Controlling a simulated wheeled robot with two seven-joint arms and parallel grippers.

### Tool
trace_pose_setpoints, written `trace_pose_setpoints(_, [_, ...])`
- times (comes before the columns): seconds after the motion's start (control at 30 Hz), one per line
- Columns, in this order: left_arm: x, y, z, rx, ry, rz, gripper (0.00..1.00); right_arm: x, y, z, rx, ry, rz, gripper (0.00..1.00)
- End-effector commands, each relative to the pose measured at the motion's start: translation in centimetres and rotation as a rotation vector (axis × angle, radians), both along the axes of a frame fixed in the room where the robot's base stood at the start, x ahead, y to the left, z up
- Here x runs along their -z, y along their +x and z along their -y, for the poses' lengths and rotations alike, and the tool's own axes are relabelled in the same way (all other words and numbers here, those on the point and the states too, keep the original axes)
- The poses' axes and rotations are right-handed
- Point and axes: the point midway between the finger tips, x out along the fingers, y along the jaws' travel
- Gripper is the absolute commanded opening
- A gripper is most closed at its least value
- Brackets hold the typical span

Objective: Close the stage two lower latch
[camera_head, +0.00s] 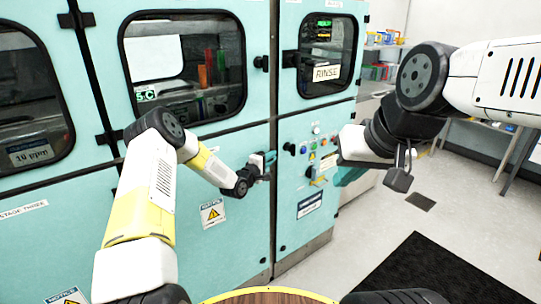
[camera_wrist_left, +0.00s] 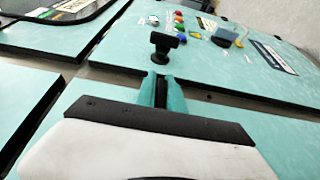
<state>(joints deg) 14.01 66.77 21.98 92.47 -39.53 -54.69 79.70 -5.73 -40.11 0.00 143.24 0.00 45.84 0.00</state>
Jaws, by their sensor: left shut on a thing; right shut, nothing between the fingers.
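The stage two lower latch is at the right edge of the teal door (camera_head: 235,240), mostly hidden by my left gripper (camera_head: 268,162) in the head view. In the left wrist view my left gripper's teal fingers (camera_wrist_left: 161,92) are shut on a dark part between them, which appears to be the latch (camera_wrist_left: 160,93). How far the latch is turned cannot be told. My right gripper (camera_head: 347,177) is shut and empty, in front of the right edge of the RINSE cabinet, apart from the latch.
The RINSE panel with several coloured buttons (camera_head: 313,145) and a black knob (camera_head: 290,149) is just right of my left gripper. An upper black latch (camera_head: 261,62) is on the door edge above. A dark mat (camera_head: 430,275) lies on the open floor at right.

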Motion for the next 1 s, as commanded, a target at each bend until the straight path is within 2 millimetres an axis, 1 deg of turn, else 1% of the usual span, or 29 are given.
trace_pose_setpoints(0.03, [-0.1, 0.3, -0.7, -0.012, 0.01, -0.004, 0.0, 0.0, 0.0, 0.0, 0.0, 0.0, 0.0, 0.0])
trace_pose_setpoints(0.17, [0.0, 0.4, -0.8, -0.015, 0.053, -0.034, 0.0, 0.0, 0.0, 0.0, 0.0, 0.0, 0.0, 0.0])
trace_pose_setpoints(0.37, [0.2, 0.5, -1.0, -0.018, 0.166, -0.115, 0.0, 0.0, 0.0, 0.0, 0.0, 0.0, 0.0, 0.0])
trace_pose_setpoints(1.0, [1.5, 0.0, -1.2, -0.013, 0.658, -0.463, 0.0, 0.0, 0.0, 0.0, 0.0, 0.0, 0.0, 0.0])
